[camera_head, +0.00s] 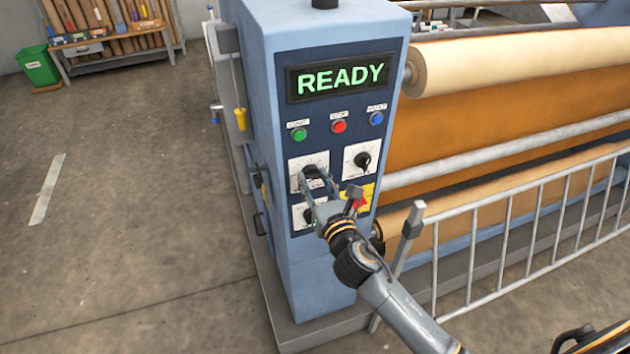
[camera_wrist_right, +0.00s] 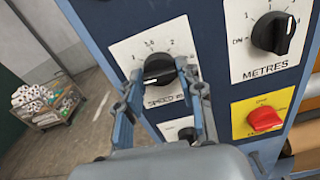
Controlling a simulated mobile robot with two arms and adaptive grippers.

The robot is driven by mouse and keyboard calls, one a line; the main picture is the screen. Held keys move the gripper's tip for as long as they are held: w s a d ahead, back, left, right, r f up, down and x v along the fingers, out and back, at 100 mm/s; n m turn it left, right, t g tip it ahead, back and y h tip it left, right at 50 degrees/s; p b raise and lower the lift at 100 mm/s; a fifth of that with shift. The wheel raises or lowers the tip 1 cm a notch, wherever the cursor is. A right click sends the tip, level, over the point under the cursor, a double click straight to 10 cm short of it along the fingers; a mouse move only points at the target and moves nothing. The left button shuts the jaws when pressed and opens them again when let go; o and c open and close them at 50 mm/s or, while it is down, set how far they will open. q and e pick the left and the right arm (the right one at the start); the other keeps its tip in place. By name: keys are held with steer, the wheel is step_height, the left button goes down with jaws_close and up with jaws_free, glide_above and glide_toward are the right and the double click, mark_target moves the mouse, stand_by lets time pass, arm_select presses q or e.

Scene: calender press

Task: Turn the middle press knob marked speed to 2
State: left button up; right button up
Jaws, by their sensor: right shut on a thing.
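The speed knob (camera_wrist_right: 159,69) is a black knob on a white dial plate marked "SPEED" in the right wrist view. In the head view its plate (camera_head: 296,163) is the upper left one on the blue press panel. My right gripper (camera_head: 317,178) reaches it from the front. In the wrist view the two fingers (camera_wrist_right: 160,100) stand on either side of the knob, shut on it. The fingers partly cover the dial, and I cannot tell surely which number the knob points to. My left gripper is not in view.
The metres knob (camera_wrist_right: 272,33) is close on the right, with a red switch (camera_wrist_right: 264,119) on yellow below it. Another knob (camera_head: 307,215) sits just below. A green READY display (camera_head: 340,79) is above. A grey railing (camera_head: 510,250) stands right of the press.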

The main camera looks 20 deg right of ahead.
steer(key=m, duration=0.6)
steer(key=shift+m, duration=0.4)
steer(key=m, duration=1.2)
steer(key=shift+m, duration=0.4)
steer(key=m, duration=0.3)
steer(key=shift+m+p, duration=0.35)
steer(key=shift+m, duration=1.25)
steer(key=o, duration=1.2)
